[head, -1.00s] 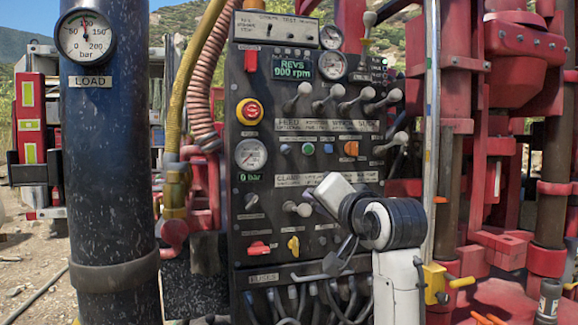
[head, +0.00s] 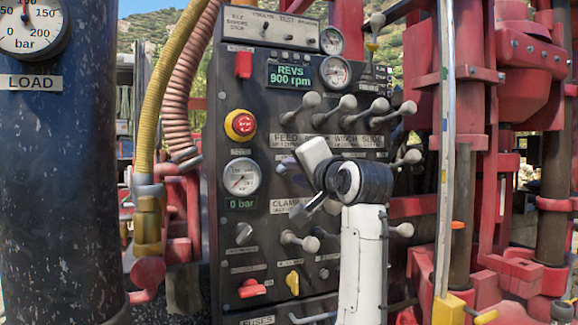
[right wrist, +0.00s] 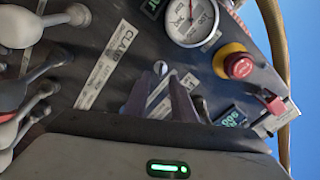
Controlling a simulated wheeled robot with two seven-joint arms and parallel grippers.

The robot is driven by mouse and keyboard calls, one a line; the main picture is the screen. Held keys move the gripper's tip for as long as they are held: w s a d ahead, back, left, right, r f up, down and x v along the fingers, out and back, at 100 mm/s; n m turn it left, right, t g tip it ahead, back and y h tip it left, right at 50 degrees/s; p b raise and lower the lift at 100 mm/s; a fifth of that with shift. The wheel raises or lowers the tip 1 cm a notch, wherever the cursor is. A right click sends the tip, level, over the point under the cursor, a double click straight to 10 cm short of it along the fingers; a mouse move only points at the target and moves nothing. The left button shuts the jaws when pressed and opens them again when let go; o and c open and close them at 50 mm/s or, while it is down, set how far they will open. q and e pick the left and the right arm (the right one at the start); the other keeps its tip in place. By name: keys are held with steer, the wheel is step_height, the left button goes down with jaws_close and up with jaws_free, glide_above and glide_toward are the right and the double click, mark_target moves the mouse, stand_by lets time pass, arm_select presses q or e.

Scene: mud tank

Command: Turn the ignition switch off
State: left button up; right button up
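The black control panel (head: 262,130) fills the middle of the head view. A small silver knob (right wrist: 160,67) shows just beyond and between the fingertips; I see no clear contact. A grey rotary knob (head: 243,233) sits lower left. My left gripper is out of view.
A red emergency stop (head: 240,125) and a 0 bar gauge (head: 242,176) are left of the gripper. Several grey levers (head: 347,103) stick out above it. Red (head: 252,288) and yellow (head: 292,283) knobs are below. A blue column (head: 55,170) stands left.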

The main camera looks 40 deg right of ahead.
mark_target(288, 170)
steer(key=x, duration=0.3)
steer(key=shift+w, duration=0.15)
jaws_close()
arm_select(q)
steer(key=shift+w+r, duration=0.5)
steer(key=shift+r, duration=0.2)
